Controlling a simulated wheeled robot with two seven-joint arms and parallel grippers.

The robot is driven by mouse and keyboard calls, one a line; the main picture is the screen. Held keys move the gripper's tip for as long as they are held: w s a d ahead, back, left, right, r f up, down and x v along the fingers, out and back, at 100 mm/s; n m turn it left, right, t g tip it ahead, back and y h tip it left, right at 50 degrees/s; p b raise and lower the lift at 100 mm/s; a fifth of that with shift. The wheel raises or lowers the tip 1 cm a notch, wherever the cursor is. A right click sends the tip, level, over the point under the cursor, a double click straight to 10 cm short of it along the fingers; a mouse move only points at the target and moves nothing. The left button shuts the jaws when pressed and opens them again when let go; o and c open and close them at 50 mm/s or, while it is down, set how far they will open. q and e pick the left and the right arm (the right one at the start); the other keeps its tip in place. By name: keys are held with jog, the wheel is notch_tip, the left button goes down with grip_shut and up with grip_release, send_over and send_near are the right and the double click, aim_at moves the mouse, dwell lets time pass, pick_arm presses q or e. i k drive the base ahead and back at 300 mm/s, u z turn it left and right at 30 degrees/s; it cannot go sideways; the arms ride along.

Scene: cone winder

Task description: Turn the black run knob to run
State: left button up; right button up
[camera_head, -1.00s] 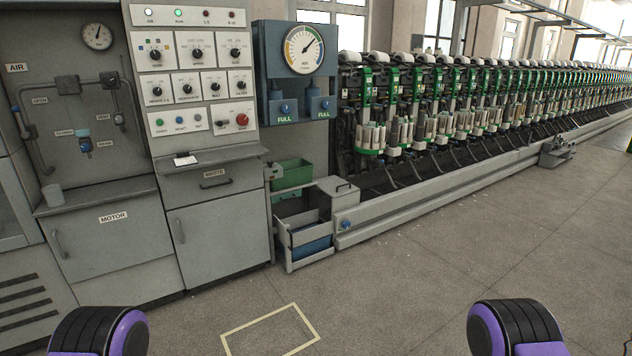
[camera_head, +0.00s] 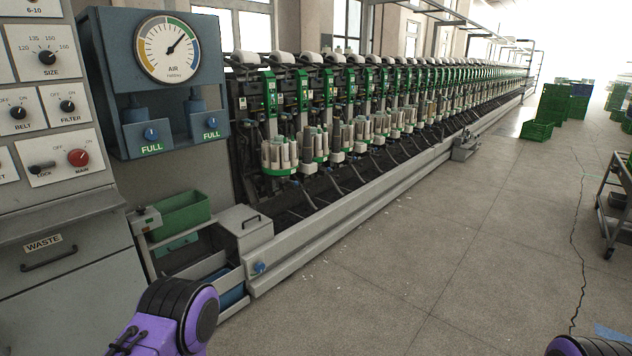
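Black knobs show on the grey control panel (camera_head: 60,105) at the left edge. One is marked SIZE (camera_head: 47,57), one BELT (camera_head: 18,113) and one FILTER (camera_head: 67,106). I see no knob with a readable run label; the panel's left part is cut off by the picture edge.
A blue air gauge unit (camera_head: 100,75) stands beside the panel, above a green bin (camera_head: 182,215). The grey WASTE drawer (camera_head: 45,290) is below the panel. A long winder row (camera_head: 300,160) runs back. The floor at right is open, with a cart (camera_head: 618,195) at the edge.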

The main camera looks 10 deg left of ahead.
aim_at(140, 208)
jog(key=z, duration=0.05)
jog(key=i, duration=2)
jog(key=u, duration=0.7)
jog(key=i, duration=1.2)
jog(key=u, duration=0.7)
